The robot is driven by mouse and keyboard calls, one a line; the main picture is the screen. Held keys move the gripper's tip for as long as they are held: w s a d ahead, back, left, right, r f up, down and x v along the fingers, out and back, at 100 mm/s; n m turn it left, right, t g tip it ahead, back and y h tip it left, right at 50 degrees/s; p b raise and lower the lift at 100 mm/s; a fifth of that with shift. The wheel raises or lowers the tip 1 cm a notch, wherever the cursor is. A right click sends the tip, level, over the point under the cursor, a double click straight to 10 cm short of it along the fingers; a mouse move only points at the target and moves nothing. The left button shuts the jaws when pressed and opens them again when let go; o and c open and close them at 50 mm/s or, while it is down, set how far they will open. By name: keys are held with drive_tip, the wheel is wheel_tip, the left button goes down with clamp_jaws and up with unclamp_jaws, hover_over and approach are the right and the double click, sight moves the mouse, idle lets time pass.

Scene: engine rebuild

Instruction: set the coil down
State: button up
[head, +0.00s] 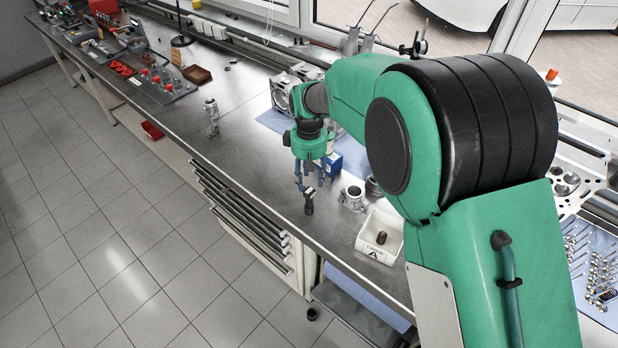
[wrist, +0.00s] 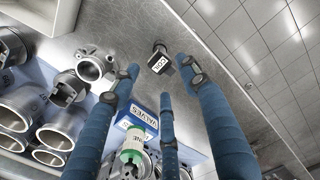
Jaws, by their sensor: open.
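The coil, a small dark part with a pale label reading "COIL" in the wrist view (wrist: 159,64), is on the grey metal bench (head: 255,165). In the head view the coil (head: 309,202) shows just below my fingertips, near the bench's front edge. My gripper (head: 310,187) points down over it, with its blue fingers spread. In the wrist view my gripper (wrist: 160,80) is open and the coil appears beyond the fingertips, with nothing clasped. Whether a finger still touches the coil I cannot tell.
A white bin (head: 365,238) holding a dark part stands to the right. Metal housings (head: 352,196) sit beside it. A blue box labelled "VALVES" (wrist: 143,116) and several metal cylinders (wrist: 60,130) are close by. The bench is clear left of the gripper.

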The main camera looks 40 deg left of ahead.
idle(0.6)
drive_tip(key=w+d+r+m, duration=0.2)
drive_tip(key=w+d+r, duration=0.1)
drive_tip(key=d+r, duration=0.45)
drive_tip(key=w+d+r+m, duration=0.25)
drive_tip(key=d+r, duration=0.35)
drive_tip(key=d, duration=0.3)
drive_tip(key=d+r+m+t, duration=0.1)
drive_tip(key=d+r, duration=0.3)
drive_tip(key=d, duration=0.3)
drive_tip(key=d+r+m+y, duration=0.1)
drive_tip(key=d+r, duration=0.2)
drive_tip(key=d, duration=0.3)
drive_tip(key=d+r+m+t, duration=0.1)
drive_tip(key=d+r, duration=0.3)
drive_tip(key=d, duration=0.3)
drive_tip(key=s+d+r+m+t, duration=0.15)
drive_tip(key=s+d, duration=0.25)
drive_tip(key=d, duration=0.4)
drive_tip(key=s+d+r+m, duration=0.3)
drive_tip(key=s+d, duration=0.1)
drive_tip(key=d, duration=0.4)
drive_tip(key=s+d+f+m+t+h, duration=0.1)
drive_tip(key=s+d+m, duration=0.3)
drive_tip(key=s+d, duration=0.7)
drive_tip(key=shift+s+d+f+m+t, duration=0.35)
drive_tip(key=shift+s+t, duration=0.2)
drive_tip(key=shift+s, duration=0.55)
